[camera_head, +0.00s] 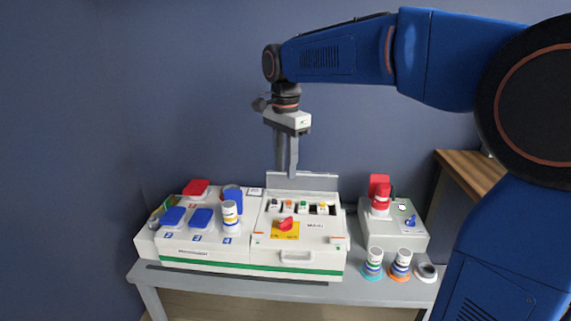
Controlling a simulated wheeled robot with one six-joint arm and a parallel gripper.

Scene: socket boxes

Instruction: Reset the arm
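My gripper (287,152) hangs from my blue arm, pointing down, above and behind the middle of the white socket box (212,255). Its two grey fingers appear close together, and I see nothing held between them. At this angle I cannot tell whether they are fully shut. The fingertips end near the raised back panel of the box, and contact with it cannot be made out.
The box has blue lids (201,217), a red lid (196,187), a white-and-yellow plug (230,214) and a red switch (286,224). A smaller box (391,236) with a red plug (382,198) stands right. Two plugs stand in front on the grey table (365,292).

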